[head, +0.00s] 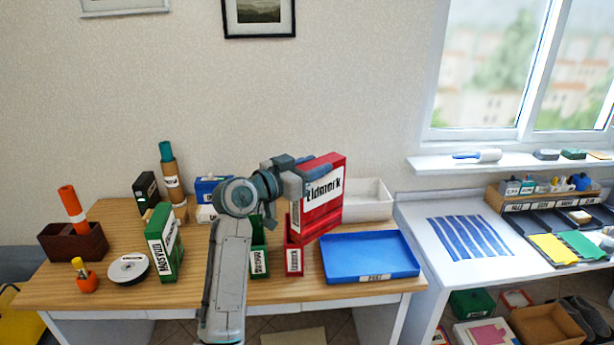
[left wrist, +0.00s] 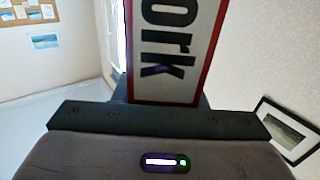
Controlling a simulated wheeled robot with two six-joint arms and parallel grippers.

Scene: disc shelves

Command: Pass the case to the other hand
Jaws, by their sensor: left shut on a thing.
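The case is a red box (head: 325,207) with a white label reading "Eldmork", held upright and slightly tilted above the wooden table. My left gripper (head: 300,180) is shut on its upper left edge. In the left wrist view the case's label (left wrist: 172,50) stands out from the jaws, showing the letters "ork". My right gripper does not show in either view.
Below the case, a small red holder (head: 293,260) and a green holder (head: 259,262) stand on the table (head: 200,292). A blue tray (head: 365,256) lies to the right, a white bin (head: 368,200) behind it.

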